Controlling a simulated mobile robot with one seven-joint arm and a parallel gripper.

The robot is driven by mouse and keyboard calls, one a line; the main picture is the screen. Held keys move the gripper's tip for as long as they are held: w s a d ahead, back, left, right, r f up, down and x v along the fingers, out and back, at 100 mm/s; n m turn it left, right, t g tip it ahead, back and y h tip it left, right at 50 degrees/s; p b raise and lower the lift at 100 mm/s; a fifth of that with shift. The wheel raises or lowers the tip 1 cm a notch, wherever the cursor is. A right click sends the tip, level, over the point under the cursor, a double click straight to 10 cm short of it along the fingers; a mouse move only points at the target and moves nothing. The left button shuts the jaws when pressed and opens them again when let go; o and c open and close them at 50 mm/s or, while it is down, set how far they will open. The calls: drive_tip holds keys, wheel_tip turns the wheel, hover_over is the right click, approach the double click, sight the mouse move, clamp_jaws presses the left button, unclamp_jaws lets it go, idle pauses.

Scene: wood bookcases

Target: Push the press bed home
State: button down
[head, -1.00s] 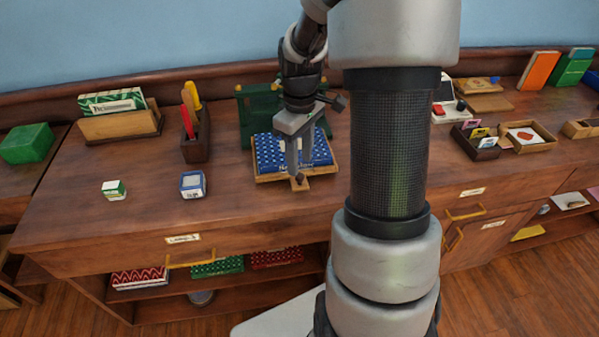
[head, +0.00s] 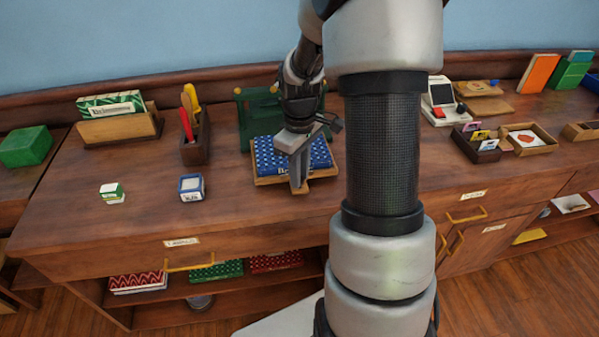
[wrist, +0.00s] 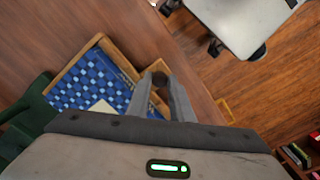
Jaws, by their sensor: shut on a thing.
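The green press (head: 258,110) stands at the back of the wooden counter, partly hidden by my arm; part of it shows in the wrist view (wrist: 28,112). Its wooden bed (head: 267,181) sticks out in front of it, and a blue patterned book (head: 268,153) lies on the bed. In the wrist view the bed (wrist: 84,50) has a front tab (wrist: 147,73) with a small dark knob (wrist: 159,78). My gripper (head: 299,190) is at this tab, its fingers (wrist: 161,84) shut on the knob.
A blue-and-white box (head: 192,187) and a small green-and-white box (head: 112,193) stand left of the bed. A dark holder (head: 196,150) with red and yellow handles is behind them. The counter in front of the bed is clear.

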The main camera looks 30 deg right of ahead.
drive_tip(key=shift+w, duration=0.15)
drive_tip(key=w+d+p, duration=0.1)
drive_tip(key=w, duration=0.5)
drive_tip(key=w+d+p, duration=0.2)
drive_tip(key=w, duration=0.4)
drive_tip(key=w+d+p, duration=0.1)
drive_tip(key=w+d, duration=0.1)
drive_tip(key=w, duration=0.4)
drive_tip(key=shift+d+r+p, duration=0.1)
drive_tip(key=shift+p, duration=0.3)
drive_tip(key=c, duration=1.6)
unclamp_jaws()
drive_tip(key=shift+o, duration=0.2)
wheel_tip(320, 180, up, 17)
drive_tip(key=p, duration=0.1)
drive_tip(key=shift+r+p, duration=0.15)
drive_tip(key=shift+p, duration=0.25)
